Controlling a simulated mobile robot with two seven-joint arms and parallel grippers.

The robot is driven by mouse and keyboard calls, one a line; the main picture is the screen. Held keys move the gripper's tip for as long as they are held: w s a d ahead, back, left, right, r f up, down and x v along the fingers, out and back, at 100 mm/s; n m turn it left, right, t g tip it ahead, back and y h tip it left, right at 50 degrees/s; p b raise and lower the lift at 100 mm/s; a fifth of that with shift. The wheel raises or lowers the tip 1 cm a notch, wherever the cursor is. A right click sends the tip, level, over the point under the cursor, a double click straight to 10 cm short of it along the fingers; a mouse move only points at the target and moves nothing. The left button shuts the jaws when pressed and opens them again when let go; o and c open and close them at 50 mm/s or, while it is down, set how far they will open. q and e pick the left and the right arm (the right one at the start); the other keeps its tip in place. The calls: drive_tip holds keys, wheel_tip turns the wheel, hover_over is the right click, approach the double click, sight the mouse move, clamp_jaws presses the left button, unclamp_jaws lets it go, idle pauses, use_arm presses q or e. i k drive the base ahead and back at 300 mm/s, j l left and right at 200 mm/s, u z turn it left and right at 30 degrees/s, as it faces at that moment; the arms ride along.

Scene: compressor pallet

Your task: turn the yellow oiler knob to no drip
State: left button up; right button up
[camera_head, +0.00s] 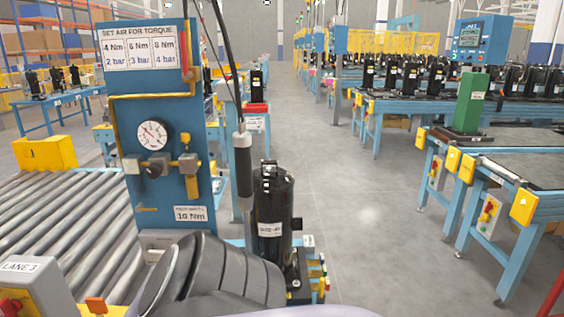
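A blue panel (178,210) stands at the left of the head view, with a round white pressure gauge (152,134) on it. At the right end of the row is the oiler (188,163), with a small yellow knob (185,138) on top. The knob's exact setting is too small to read. Neither gripper shows. A dark grey rounded part of mine fills the bottom centre, below the panel, and hides what is behind it.
A roller conveyor (50,215) lies left of the panel. A hanging tool (243,165) and a black compressor (272,210) stand close to its right. Blue tables (470,195) line the right side. The grey floor aisle (350,180) is clear.

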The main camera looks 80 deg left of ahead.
sight(185, 136)
drive_tip(key=u, duration=3.3)
